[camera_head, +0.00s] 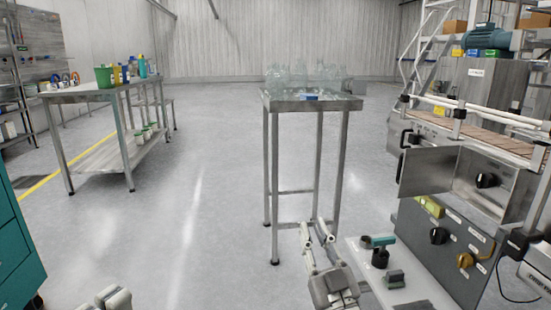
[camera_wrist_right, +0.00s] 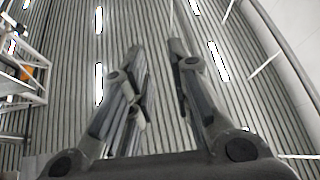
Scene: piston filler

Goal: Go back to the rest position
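My right gripper (camera_head: 318,234) is at the bottom centre of the head view, in front of the small steel table. Its two fingers point up and away and stand apart with nothing between them. In the right wrist view the fingers of the right gripper (camera_wrist_right: 160,48) are also apart and empty, with the ribbed ceiling and its lights behind them. Only a small pale part of my left arm (camera_head: 112,298) shows at the bottom left edge of the head view. My left gripper is out of the picture.
A small steel table (camera_head: 285,105) carries clear glassware (camera_head: 300,78) and a blue item. A filling machine (camera_head: 450,235) with knobs and an open metal door stands close on the right. A workbench (camera_head: 85,92) with bottles is at the left, a teal cabinet (camera_head: 18,255) nearer. Open floor lies between.

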